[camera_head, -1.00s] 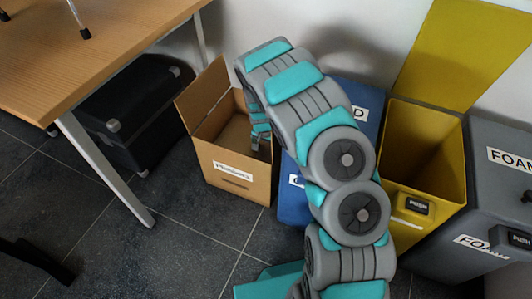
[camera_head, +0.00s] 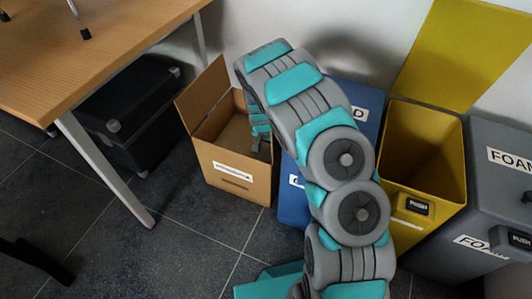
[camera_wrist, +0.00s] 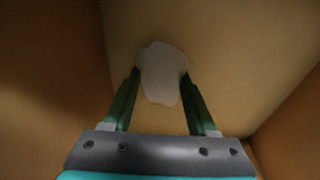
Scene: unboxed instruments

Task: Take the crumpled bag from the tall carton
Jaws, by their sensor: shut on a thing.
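The tall carton (camera_head: 232,176) is an open cardboard box with raised flaps and a white label on its front, left of my arm in the head view. My gripper (camera_head: 256,143) reaches down inside it. In the wrist view the carton's brown inner wall (camera_wrist: 50,110) surrounds my gripper (camera_wrist: 160,88). A pale, rounded crumpled bag (camera_wrist: 161,75) sits between the two green fingertips, and my gripper is shut on it. The bag is hidden in the head view. I cannot tell whether it touches the carton floor.
A blue bin (camera_head: 293,205) stands just right of the carton, partly behind my arm. An open yellow bin (camera_head: 425,150) and a grey bin (camera_head: 497,165) are further right. A wooden table (camera_head: 100,60) and black cases (camera_head: 135,105) are at left. Tiled floor is clear in front.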

